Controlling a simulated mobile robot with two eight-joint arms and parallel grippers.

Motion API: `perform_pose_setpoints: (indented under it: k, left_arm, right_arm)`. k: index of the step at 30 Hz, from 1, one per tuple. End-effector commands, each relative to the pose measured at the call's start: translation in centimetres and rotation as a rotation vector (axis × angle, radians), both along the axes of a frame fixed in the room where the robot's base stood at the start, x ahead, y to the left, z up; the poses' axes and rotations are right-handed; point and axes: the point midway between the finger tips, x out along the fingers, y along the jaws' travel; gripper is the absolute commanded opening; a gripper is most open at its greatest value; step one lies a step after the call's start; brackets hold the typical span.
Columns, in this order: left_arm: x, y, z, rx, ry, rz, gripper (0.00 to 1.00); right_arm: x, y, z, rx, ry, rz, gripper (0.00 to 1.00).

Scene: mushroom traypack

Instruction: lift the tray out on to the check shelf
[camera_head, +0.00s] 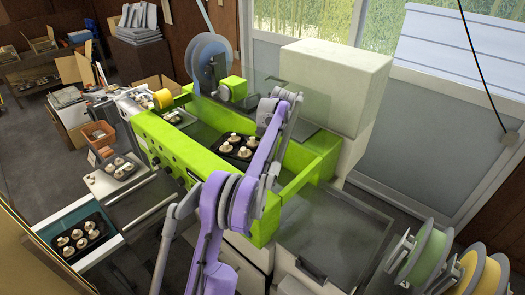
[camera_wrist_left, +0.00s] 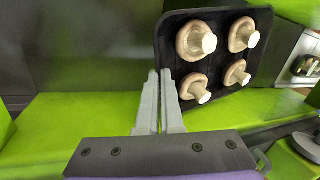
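The black tray (camera_head: 223,152) with several pale mushrooms sits inside the lime-green machine, partly behind my purple left arm. In the left wrist view the tray (camera_wrist_left: 225,92) fills the upper right, turned slightly. My left gripper (camera_wrist_left: 159,75) is at the tray's near left edge. Its two fingers are almost together, one outside the tray wall and one over the tray side, so it looks shut on the rim. In the head view my arm hides the fingers. My right gripper is not in view. I cannot tell which surface is the check shelf.
The lime-green machine frame (camera_head: 203,158) surrounds the tray. Other mushroom trays stand at left, one in a teal-sided bin (camera_head: 57,224). A bare grey surface (camera_head: 335,225) lies at right of the machine. A large white box (camera_head: 335,82) stands behind; spools (camera_head: 428,250) stand front right.

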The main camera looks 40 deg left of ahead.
Motion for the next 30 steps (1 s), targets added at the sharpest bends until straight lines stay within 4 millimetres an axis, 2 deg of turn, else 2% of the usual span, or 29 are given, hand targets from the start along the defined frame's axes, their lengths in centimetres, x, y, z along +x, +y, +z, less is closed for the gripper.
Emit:
perform_pose_setpoints:
  k: [5,30]
  left_arm:
    - [0.1,0.0,1.4,0.0,-0.002,0.0,0.0]
    - [0.0,0.0,6.2,0.0,0.0,0.0,0.0]
  right_arm:
    - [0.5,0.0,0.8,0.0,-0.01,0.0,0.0]
    - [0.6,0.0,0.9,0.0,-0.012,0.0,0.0]
